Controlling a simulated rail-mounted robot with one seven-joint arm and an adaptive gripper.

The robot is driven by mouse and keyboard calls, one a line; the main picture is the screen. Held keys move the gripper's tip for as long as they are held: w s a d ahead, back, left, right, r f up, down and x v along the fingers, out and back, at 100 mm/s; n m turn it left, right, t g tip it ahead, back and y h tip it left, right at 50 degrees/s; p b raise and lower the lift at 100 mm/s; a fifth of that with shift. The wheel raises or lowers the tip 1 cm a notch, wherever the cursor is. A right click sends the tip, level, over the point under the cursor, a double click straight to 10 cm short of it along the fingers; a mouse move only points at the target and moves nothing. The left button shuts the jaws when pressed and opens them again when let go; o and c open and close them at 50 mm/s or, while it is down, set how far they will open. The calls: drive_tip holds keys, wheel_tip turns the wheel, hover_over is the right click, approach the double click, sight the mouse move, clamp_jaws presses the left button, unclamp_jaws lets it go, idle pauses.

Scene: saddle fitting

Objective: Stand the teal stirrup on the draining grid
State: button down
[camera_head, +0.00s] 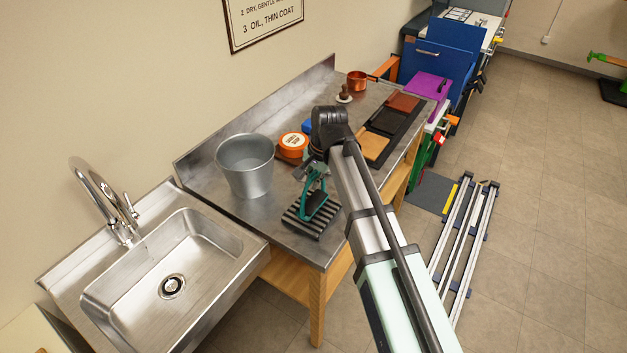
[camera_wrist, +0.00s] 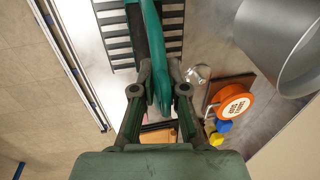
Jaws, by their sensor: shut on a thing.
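The teal stirrup (camera_head: 313,203) is upright over the draining grid (camera_head: 301,224), a dark slatted rack at the front of the steel bench. My gripper (camera_head: 313,172) is shut on the upper part of the stirrup. In the wrist view the stirrup (camera_wrist: 153,40) runs up between the fingers of my gripper (camera_wrist: 160,92), with the slats of the grid (camera_wrist: 114,33) behind it. I cannot tell whether the stirrup's base touches the slats. My arm hides part of the bench right of the grid.
A grey bucket (camera_head: 245,168) stands left of the grid. An orange tin (camera_head: 293,144) sits behind it, with a blue item (camera_head: 307,126) nearby. A sink (camera_head: 172,277) adjoins the bench on the left. Brown and black pads (camera_head: 386,122) lie farther right.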

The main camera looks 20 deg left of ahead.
drive_tip(key=shift+f, duration=0.5)
drive_tip(key=c, duration=1.2)
unclamp_jaws()
drive_tip(key=shift+f, duration=0.1)
wheel_tip(320, 180, up, 12)
drive_tip(key=d+b, duration=0.2)
drive_tip(key=shift+s+d+b, duration=0.15)
drive_tip(key=shift+s+b, duration=0.2)
drive_tip(key=shift+b, duration=0.05)
